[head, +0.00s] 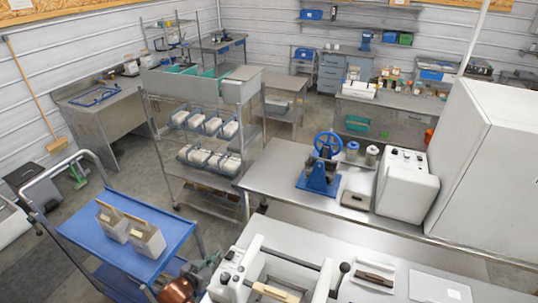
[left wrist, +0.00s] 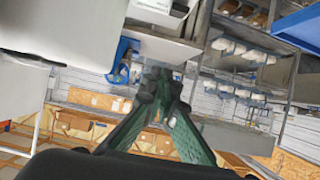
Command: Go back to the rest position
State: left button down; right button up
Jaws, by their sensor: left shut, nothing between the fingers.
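My left gripper (head: 211,262) is at the bottom of the head view, between the blue cart and the white machine in front. Its copper-coloured arm part comes up from the bottom edge. In the left wrist view the dark green fingers (left wrist: 160,76) come together at their tips. The gripper is shut and empty. That view looks rolled over, with the shelves and bench underside at the top. My right gripper is not in view.
Beyond are a steel bench (head: 262,180) with a blue-wheeled press (head: 318,180), and a wire rack (head: 190,165). Floor shows between cart and rack.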

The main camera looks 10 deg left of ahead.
pick_arm(q)
jog(key=s+f+n+g+y, duration=0.1)
jog(key=s+f+g, duration=0.3)
jog(key=s, duration=1)
jog(key=s+f+g+y, duration=0.2)
jog(key=s+f+g, duration=0.2)
jog(key=s, duration=1)
jog(key=s+d+f+g+b, duration=0.2)
jog(key=f+b, duration=0.8)
jog(key=f, duration=3.1)
jog(key=s+f+b, duration=0.4)
jog(key=s+f, duration=0.6)
jog(key=f, duration=0.2)
jog(key=s+a+f+g+h+b, duration=0.1)
jog(key=s+f+b, duration=0.3)
jog(key=s+f, duration=0.6)
notch_tip(320, 180, down, 4)
jog(key=shift+s+r+m+b, duration=0.15)
jog(key=shift+r+m+b, duration=0.15)
jog(key=shift+m, duration=0.1)
